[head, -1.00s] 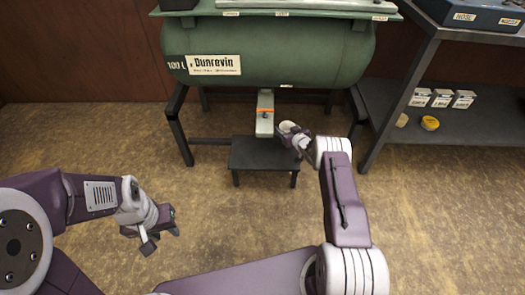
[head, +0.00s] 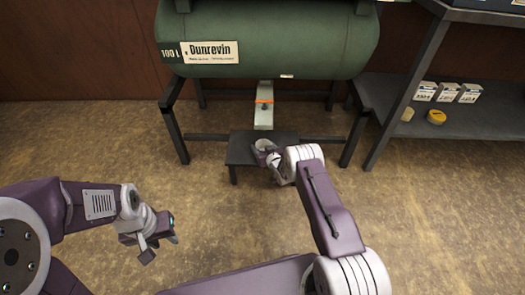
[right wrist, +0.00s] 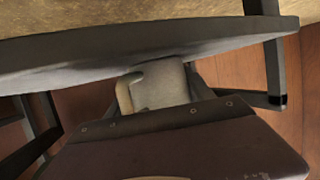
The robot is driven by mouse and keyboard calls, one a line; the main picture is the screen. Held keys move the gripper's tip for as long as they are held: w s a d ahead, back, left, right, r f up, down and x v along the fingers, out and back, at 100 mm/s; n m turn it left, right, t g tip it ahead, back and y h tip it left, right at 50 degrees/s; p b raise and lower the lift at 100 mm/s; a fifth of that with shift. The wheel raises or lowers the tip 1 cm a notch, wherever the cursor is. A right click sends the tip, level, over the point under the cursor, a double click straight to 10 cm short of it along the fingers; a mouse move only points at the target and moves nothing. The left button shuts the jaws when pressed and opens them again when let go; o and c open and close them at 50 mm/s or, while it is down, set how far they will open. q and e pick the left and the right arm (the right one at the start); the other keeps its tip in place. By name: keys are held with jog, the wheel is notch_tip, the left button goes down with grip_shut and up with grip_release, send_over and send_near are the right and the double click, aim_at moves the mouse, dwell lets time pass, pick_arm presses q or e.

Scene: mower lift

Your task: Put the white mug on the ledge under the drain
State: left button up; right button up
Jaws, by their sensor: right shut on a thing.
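The white mug (head: 263,146) is in my right gripper (head: 271,157), which is shut on it. In the head view it overlaps the dark ledge (head: 240,152), a low stand, in front of and below the grey drain (head: 264,118) with its orange band. In the right wrist view the mug (right wrist: 160,85) shows its handle at the left, and its upper picture end meets the dark slab of the ledge (right wrist: 110,52). I cannot tell whether it touches the ledge. My left gripper (head: 160,246) is open and empty above the floor at the left.
The green tank (head: 300,45) stands over the ledge on dark legs (head: 173,130). At the right a dark shelf (head: 460,130) holds small white boxes (head: 446,92) and a yellow item (head: 436,117). The floor (head: 120,140) in front is clear.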

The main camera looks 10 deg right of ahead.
jog(key=shift+f, duration=0.1)
jog(key=o, duration=1.4)
jog(key=shift+r, duration=0.2)
